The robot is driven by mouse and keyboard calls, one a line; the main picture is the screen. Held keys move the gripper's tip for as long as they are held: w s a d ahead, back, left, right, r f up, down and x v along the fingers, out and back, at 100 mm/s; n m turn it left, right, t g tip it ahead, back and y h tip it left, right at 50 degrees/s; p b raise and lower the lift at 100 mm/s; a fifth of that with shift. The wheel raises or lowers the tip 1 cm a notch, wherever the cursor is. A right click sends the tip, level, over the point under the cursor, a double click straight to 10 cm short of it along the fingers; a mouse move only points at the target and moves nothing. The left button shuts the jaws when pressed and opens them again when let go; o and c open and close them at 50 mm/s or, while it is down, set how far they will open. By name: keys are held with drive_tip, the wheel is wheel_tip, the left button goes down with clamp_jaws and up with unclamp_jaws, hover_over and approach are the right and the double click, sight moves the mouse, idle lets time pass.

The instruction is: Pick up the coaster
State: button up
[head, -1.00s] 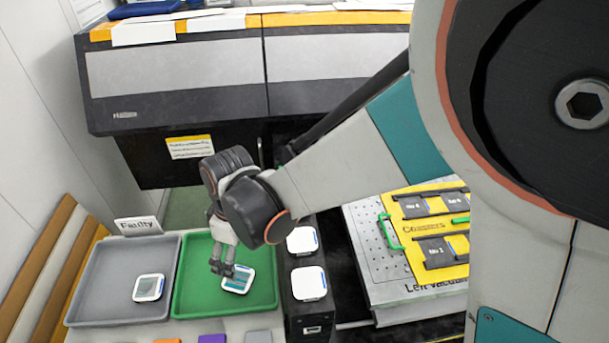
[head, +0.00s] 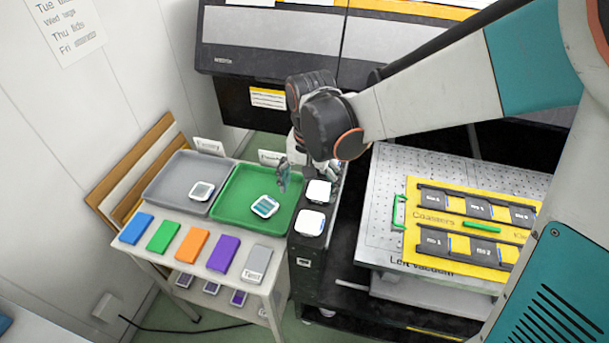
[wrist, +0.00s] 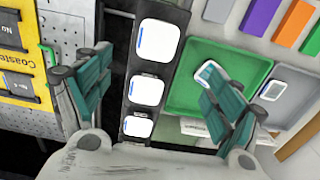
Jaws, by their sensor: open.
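White, rounded-square coasters lie in several places. Three are in a row on a narrow black stand in the wrist view: a near one (wrist: 160,44), a middle one (wrist: 147,90) and a far one (wrist: 138,127). One coaster (head: 265,206) with a teal face lies in the green tray (head: 232,217). Another (head: 202,191) lies in the grey tray (head: 160,193). My gripper (head: 309,178) is open and empty, its fingers spread above the far part of the stand.
Blue, green, orange, purple and grey blocks (head: 193,244) line the table's front edge. To the right, a perforated bench (head: 385,180) carries a yellow coaster board (head: 470,262). A large dark machine (head: 270,50) stands behind, with a wall at left.

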drive_tip(key=b, duration=0.2)
hover_over(310, 222)
drive_tip(key=f, duration=0.8)
drive_tip(key=shift+a+f, duration=0.2)
drive_tip(key=shift+f, duration=0.05)
drive_tip(key=shift+w+d+f+b, duration=0.15)
drive_tip(key=shift+f+b, duration=1.05)
drive_tip(key=shift+f, duration=1.5)
drive_tip(key=shift+d+r, duration=0.1)
drive_tip(key=c, duration=1.2)
